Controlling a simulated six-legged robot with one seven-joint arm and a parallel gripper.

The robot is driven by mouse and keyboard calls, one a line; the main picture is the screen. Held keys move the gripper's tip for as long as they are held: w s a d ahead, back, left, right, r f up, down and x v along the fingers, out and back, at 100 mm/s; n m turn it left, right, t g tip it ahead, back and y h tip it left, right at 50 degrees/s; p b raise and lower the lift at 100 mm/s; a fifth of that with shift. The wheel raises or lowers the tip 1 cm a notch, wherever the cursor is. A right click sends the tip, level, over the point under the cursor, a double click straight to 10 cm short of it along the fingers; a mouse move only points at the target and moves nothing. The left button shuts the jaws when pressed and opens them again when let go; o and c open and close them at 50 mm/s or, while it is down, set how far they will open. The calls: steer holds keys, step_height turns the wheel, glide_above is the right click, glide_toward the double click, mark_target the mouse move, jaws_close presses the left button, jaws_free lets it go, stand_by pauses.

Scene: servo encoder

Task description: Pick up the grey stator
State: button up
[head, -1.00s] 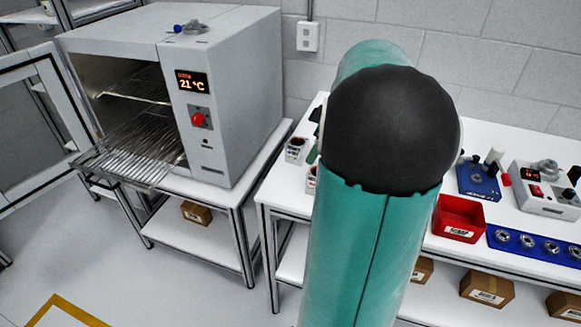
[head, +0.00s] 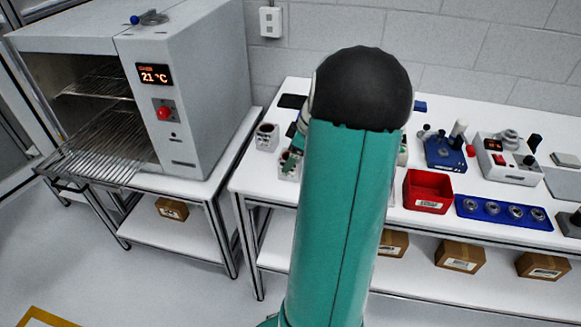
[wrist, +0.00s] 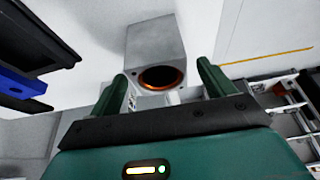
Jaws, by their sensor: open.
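The grey stator (wrist: 156,42) is a square grey block with a round, copper-lined opening, seen in the wrist view. My gripper (wrist: 162,72) is open, its two green fingers apart on either side of the lower part of the stator in the picture. I cannot tell whether the fingers reach past its sides or touch it. In the head view, two small grey blocks with dark openings stand at the left end of the bench, one farther back (head: 266,138) and one nearer (head: 288,168). Green gripper parts show near the nearer one. My arm hides much of the gripper.
A grey oven (head: 190,95) with an open door and wire rack stands left of the white bench (head: 440,225). Right of my arm are a red bin (head: 428,192), a blue tray of rings (head: 500,212), a blue fixture (head: 443,153) and a grey device (head: 510,165).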

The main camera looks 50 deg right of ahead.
steer(key=x, duration=0.3)
steer(key=shift+w+f, duration=0.1)
steer(key=c, duration=1.5)
